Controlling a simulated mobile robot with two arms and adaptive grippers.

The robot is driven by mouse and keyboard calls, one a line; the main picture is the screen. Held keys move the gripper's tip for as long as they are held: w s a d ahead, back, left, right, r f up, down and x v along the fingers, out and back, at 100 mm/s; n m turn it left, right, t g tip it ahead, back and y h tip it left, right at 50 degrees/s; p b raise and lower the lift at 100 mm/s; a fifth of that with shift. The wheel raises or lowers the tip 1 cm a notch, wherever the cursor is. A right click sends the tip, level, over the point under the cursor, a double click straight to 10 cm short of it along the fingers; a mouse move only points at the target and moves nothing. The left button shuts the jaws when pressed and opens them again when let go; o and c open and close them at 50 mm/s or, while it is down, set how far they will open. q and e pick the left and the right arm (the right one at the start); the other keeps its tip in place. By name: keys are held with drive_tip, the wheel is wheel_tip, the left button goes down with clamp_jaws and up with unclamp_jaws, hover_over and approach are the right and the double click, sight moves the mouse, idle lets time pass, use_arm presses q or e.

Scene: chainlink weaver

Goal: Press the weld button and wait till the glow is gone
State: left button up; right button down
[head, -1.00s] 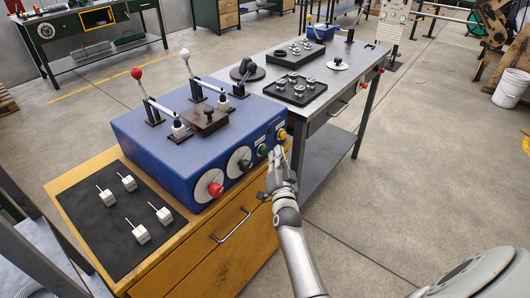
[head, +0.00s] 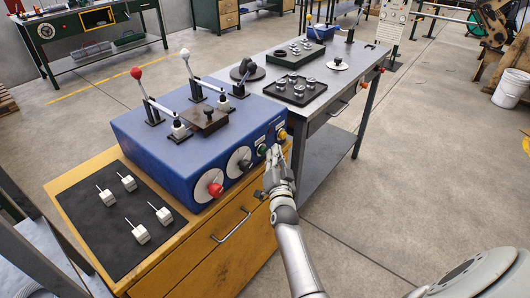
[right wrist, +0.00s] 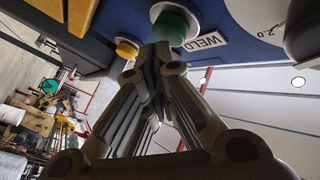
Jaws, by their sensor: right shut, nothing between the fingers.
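The blue machine (head: 190,165) stands on a wooden cabinet. Its front panel has a green button (head: 262,150) and a yellow button (head: 282,135). In the right wrist view the green button (right wrist: 176,24) sits beside a plate reading WELD (right wrist: 206,41), with the yellow button (right wrist: 127,48) to its left. My right gripper (head: 275,152) is shut and empty, its tips at the green button. In the wrist view the closed fingertips (right wrist: 161,50) overlap the button's edge; I cannot tell if they touch it. I see no clear glow on the machine. My left gripper is out of view.
A black mat (head: 118,222) with several white blocks lies left of the machine. Lever handles with red (head: 136,73) and white (head: 185,54) knobs rise from its top. A grey bench (head: 325,75) with trays of metal parts stands behind.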

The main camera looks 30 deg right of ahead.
drive_tip(key=shift+w+a, duration=0.2)
drive_tip(key=shift+w, duration=0.2)
idle(0.6)
drive_tip(key=shift+s, duration=0.1)
drive_tip(key=shift+s+d+p, duration=0.35)
drive_tip(key=shift+s, duration=0.35)
drive_tip(key=s, duration=0.1)
drive_tip(key=s+d+p, duration=0.1)
drive_tip(key=s, duration=0.1)
drive_tip(key=s+d+p, duration=0.1)
drive_tip(key=shift+s, duration=0.3)
idle(0.7)
